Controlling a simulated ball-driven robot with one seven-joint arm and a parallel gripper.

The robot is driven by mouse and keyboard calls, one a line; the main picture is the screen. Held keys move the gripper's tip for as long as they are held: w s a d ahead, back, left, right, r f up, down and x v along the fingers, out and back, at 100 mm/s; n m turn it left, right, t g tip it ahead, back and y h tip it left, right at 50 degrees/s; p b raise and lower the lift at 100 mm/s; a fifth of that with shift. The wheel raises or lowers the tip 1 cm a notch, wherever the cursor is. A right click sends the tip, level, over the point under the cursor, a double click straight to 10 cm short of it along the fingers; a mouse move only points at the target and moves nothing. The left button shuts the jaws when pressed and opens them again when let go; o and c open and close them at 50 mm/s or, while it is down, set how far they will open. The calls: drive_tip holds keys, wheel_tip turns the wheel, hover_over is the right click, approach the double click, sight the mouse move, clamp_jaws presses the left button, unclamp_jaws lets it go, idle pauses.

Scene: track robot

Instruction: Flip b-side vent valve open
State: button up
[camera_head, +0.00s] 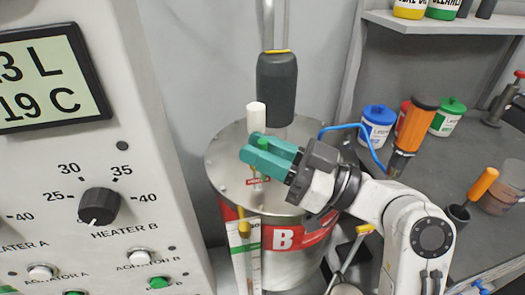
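The B-side drum (290,238) is a grey metal drum with a red band marked "B", standing in the middle of the view. My gripper (250,147) has teal fingers and reaches over the drum's lid from the right. The two fingers are a little apart, with a small bright green piece (262,143) between them near the tips. I cannot tell whether they touch it, or whether it is the vent valve's handle. A small red and white label (257,181) shows on the lid just below the fingers. The fingers hide part of the lid fittings.
A white cylinder (256,117) and a dark grey pump body (277,85) rise behind my fingers. The control panel (160,190) is close on the left. A grey bench (425,170) with bottles and tools lies right.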

drive_tip(key=shift+o, duration=1.3)
drive_tip(key=shift+r+p, duration=0.2)
drive_tip(key=shift+p, duration=0.25)
